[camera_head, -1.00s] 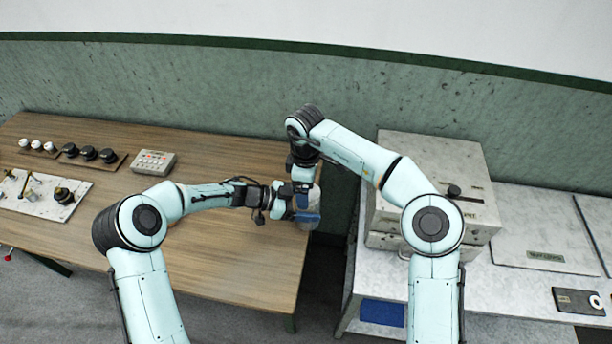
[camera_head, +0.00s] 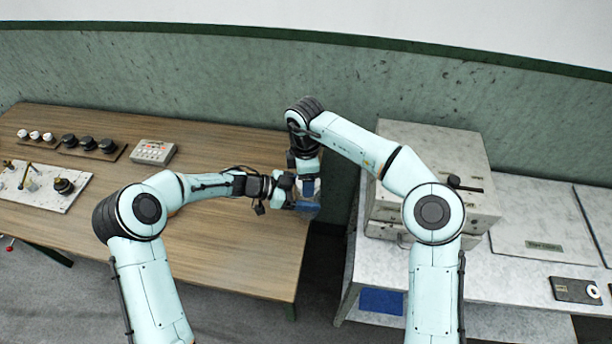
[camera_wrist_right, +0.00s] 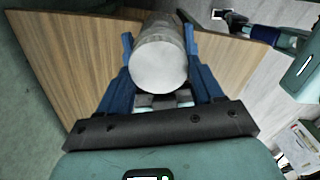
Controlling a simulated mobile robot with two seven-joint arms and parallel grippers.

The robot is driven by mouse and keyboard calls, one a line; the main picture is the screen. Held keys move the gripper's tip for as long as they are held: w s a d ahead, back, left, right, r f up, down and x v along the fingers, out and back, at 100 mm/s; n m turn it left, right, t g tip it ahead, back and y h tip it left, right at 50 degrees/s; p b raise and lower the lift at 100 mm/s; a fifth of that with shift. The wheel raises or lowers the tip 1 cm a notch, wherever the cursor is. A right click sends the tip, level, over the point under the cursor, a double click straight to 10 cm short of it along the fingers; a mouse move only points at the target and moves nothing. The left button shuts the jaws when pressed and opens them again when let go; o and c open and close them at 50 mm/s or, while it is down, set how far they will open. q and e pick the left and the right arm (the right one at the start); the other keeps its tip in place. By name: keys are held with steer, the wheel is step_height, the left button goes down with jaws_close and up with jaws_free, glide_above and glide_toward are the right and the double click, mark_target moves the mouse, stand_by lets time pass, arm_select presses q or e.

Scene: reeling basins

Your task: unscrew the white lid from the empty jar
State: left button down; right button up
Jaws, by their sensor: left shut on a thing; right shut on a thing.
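The jar (camera_wrist_right: 157,32) shows in the right wrist view as a greyish cylinder, with its round white lid (camera_wrist_right: 158,66) facing the camera. My right gripper (camera_wrist_right: 158,40) has its blue fingers shut on the lid, one on each side. In the head view my right gripper (camera_head: 310,186) points down over the table's right end. My left gripper (camera_head: 302,205) comes in from the left, just below it, and is shut on the jar. The grippers and arms hide most of the jar and lid there. I cannot tell whether a gap exists between lid and jar.
The wooden table (camera_head: 210,245) is clear through its middle. A keypad box (camera_head: 153,152), black knobs (camera_head: 88,143), white knobs (camera_head: 36,135) and a white panel (camera_head: 42,184) sit at its left. A large grey box (camera_head: 440,165) stands on the right counter, beyond a gap.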

steer(key=n, duration=0.6)
steer(key=shift+s, duration=0.15)
steer(key=o, duration=1.2)
